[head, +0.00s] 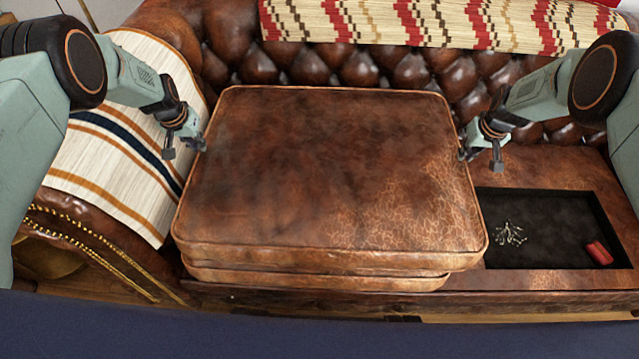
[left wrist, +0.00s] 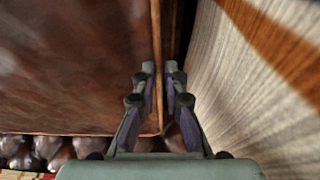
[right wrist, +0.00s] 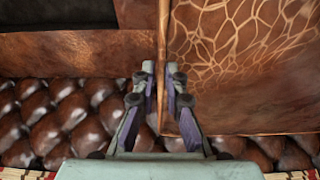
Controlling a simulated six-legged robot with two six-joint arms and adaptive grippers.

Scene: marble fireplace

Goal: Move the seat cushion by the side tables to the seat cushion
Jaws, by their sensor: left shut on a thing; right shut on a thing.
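A brown leather seat cushion (head: 330,165) lies flat in the middle of the head view, on top of a second brown seat cushion (head: 320,279) whose front edge shows below it. My left gripper (head: 186,145) is shut on the upper cushion's left edge; in the left wrist view its fingers (left wrist: 160,75) pinch the edge piping. My right gripper (head: 480,152) is shut on the right edge; in the right wrist view its fingers (right wrist: 162,75) pinch the piping beside the cracked leather. Most of the lower cushion is hidden. No side tables show.
The sofa's tufted backrest (head: 375,68) runs behind, with a patterned blanket (head: 450,22) over it. A striped throw (head: 110,140) covers the left armrest. A dark recess (head: 545,225) at right holds a red object (head: 599,252) and small pale bits (head: 510,233).

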